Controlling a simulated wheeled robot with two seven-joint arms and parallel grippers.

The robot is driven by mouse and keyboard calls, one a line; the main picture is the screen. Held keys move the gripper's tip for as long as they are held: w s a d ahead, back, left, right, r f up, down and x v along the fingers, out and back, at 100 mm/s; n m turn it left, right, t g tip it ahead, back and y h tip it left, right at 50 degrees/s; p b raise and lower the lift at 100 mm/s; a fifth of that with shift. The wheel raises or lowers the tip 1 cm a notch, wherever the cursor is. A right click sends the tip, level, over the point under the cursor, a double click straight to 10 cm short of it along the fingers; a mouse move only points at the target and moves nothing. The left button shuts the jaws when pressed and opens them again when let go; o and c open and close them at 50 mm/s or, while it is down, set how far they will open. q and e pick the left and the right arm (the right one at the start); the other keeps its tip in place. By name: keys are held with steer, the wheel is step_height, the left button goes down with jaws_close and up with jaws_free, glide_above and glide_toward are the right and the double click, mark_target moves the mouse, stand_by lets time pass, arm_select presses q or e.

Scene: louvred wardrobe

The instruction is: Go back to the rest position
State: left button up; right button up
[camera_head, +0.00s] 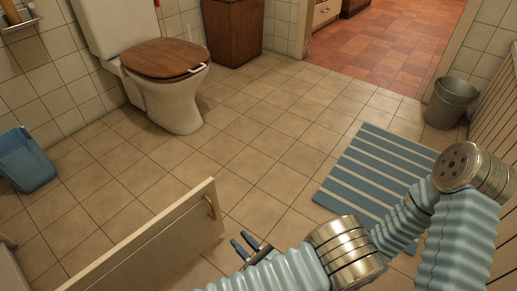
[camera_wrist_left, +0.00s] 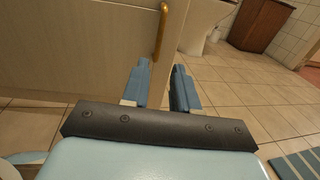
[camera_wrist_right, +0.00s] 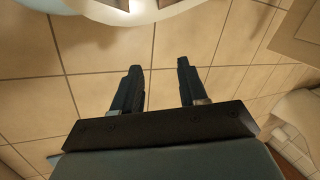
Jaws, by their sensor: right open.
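My left gripper (camera_head: 249,246) shows low in the middle of the head view, beside the open edge of a cream door (camera_head: 165,240) with a brass handle (camera_head: 210,207). In the left wrist view its two blue fingers (camera_wrist_left: 161,88) are a little apart, with nothing between them. The handle (camera_wrist_left: 162,32) is beyond the fingertips and apart from them. My right gripper (camera_wrist_right: 159,88) shows in the right wrist view, its fingers wide apart and empty over the tiled floor. I cannot make out its fingers in the head view.
A toilet (camera_head: 165,85) with a wooden lid stands at the upper left, beside a brown bin (camera_head: 233,30). A blue tub (camera_head: 25,162) is at the left. A striped mat (camera_head: 375,170) and a metal bucket (camera_head: 451,102) are at the right. The middle floor is clear.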

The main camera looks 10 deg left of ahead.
arm_select(q)
steer(key=s+a+f+n+g+h+p, duration=0.25)
steer(key=s+n+g, duration=0.2)
steer(key=g, duration=0.25)
steer(key=s+a+f+n+g+h+p, duration=0.1)
steer(key=s+a+f+n+g, duration=0.25)
steer(key=s+g, duration=0.25)
steer(key=s+d+n+g+h+p, duration=0.35)
steer(key=d+n+h, duration=0.25)
steer(key=n+h, duration=0.3)
steer(key=w+a+r+n+t+h+p, duration=0.1)
steer(key=w+n+t+h, duration=0.2)
steer(key=w+n, duration=0.2)
steer(key=w+r+n+t+h+p, duration=0.1)
steer(key=w+r+n+t+h, duration=0.1)
steer(key=w+n, duration=0.3)
steer(key=shift+a+r+t+h, duration=0.35)
steer(key=shift+t+h, duration=0.1)
steer(key=shift+t, duration=0.2)
arm_select(e)
step_height(320, 180, up, 9)
steer(key=shift+s+a, duration=0.15)
steer(key=shift+a, duration=0.3)
arm_select(q)
steer(key=shift+n, duration=0.3)
